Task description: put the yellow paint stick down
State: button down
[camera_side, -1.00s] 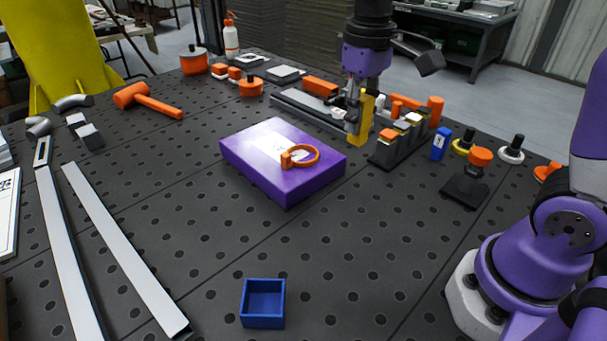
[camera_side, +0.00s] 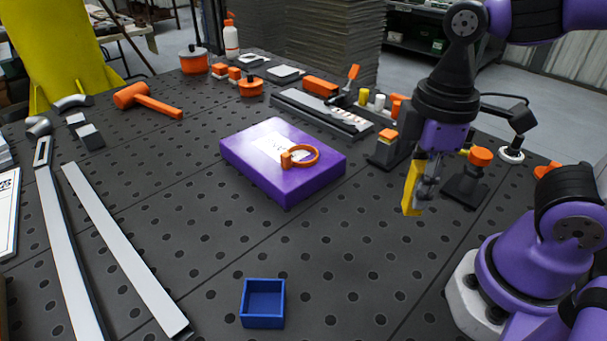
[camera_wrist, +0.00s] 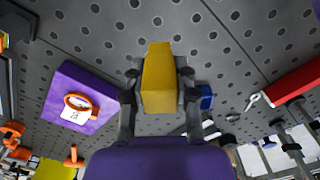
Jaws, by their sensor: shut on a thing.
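The yellow paint stick (camera_side: 412,187) is a rectangular yellow block held in my gripper (camera_side: 425,190), to the right of the purple box. It hangs upright, slightly tilted, and looks to be above the table top. In the wrist view the yellow paint stick (camera_wrist: 159,78) sits between both fingers of my gripper (camera_wrist: 158,90), which are shut on its sides. The dark perforated table (camera_side: 340,245) is below it. I cannot tell the exact height of the stick's lower end.
A purple box (camera_side: 240,160) with an orange ring clamp (camera_side: 304,157) lies mid-table. A small blue open bin (camera_side: 263,304) stands at the front. A black stand with an orange knob (camera_side: 480,157) is close behind my gripper. The table between bin and gripper is clear.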

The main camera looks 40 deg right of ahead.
jog(key=shift+n, duration=0.3)
jog(key=d+f, duration=0.2)
jog(key=d, duration=0.1)
jog(key=d+f, duration=0.3)
jog(key=d, duration=0.1)
jog(key=d+f, duration=0.2)
jog(key=d, duration=0.2)
jog(key=shift+d+f, duration=0.15)
jog(key=shift+f, duration=0.05)
notch_tip(320, 180, down, 4)
jog(key=shift+w+d+f, duration=0.1)
jog(key=shift+w+d, duration=0.05)
jog(key=c, duration=0.6)
grip_release()
jog(key=shift+c, duration=0.2)
notch_tip(320, 180, up, 12)
jog(key=shift+o, duration=0.5)
jog(key=w+a+r+m+t, duration=0.2)
jog(key=w+a+m+t, duration=0.2)
jog(key=a+m, duration=0.3)
jog(key=shift+a+r+m+t, duration=0.25)
jog(key=shift+a+m+t, duration=0.05)
jog(key=shift+m+t, duration=0.35)
jog(key=shift+w+a+r+m, duration=0.1)
jog(key=shift+a+m, duration=0.15)
jog(key=shift+m, duration=0.1)
